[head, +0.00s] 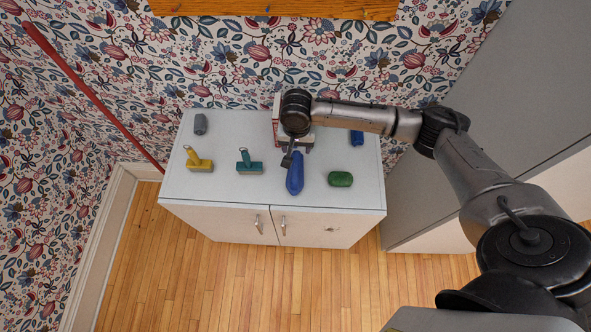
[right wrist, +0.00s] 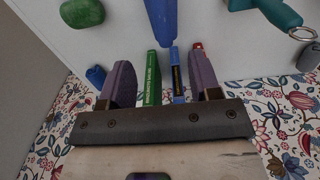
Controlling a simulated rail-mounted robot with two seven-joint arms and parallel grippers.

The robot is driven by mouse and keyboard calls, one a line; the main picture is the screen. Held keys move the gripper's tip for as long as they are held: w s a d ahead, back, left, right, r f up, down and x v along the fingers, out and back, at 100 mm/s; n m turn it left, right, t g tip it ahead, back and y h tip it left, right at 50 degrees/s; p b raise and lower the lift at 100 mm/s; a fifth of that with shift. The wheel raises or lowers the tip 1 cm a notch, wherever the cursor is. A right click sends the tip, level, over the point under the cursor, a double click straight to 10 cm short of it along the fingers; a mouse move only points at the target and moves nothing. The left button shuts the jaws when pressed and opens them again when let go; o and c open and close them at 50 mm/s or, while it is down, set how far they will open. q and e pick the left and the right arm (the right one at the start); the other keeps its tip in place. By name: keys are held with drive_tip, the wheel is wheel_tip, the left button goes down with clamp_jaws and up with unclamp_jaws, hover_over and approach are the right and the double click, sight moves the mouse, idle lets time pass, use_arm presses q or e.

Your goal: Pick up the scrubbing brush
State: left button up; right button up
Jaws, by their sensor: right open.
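Two brush-like tools with upright handles and pale undersides stand on the white cabinet top (head: 225,195): a yellow one (head: 200,164) at the left and a teal one (head: 249,166) nearer the middle. I cannot tell for certain which is the scrubbing brush. The teal one's handle, with a metal ring, also shows in the right wrist view (right wrist: 272,16). My right gripper (head: 291,153) is over the cabinet's middle, right of the teal tool. In the right wrist view its purple fingers (right wrist: 160,70) are apart, with nothing held between them. My left gripper is out of view.
A long blue object (head: 295,175) lies close to my right gripper, with a green lump (head: 340,179) to its right. A small blue item (head: 356,138) and a grey cylinder (head: 200,124) lie farther back. Upright books, including a green one (right wrist: 152,78), stand near the wall.

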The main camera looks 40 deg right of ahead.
sight(296, 166)
wheel_tip(296, 166, down, 8)
drive_tip(key=shift+r+b, duration=0.15)
drive_tip(key=shift+b, duration=0.3)
drive_tip(key=shift+a+f+b, duration=0.15)
drive_tip(key=shift+f+b, duration=0.2)
drive_tip(key=shift+f, duration=2.65)
drive_tip(key=shift+c, duration=0.3)
drive_tip(key=c, duration=1)
drive_tip(key=shift+r, duration=0.1)
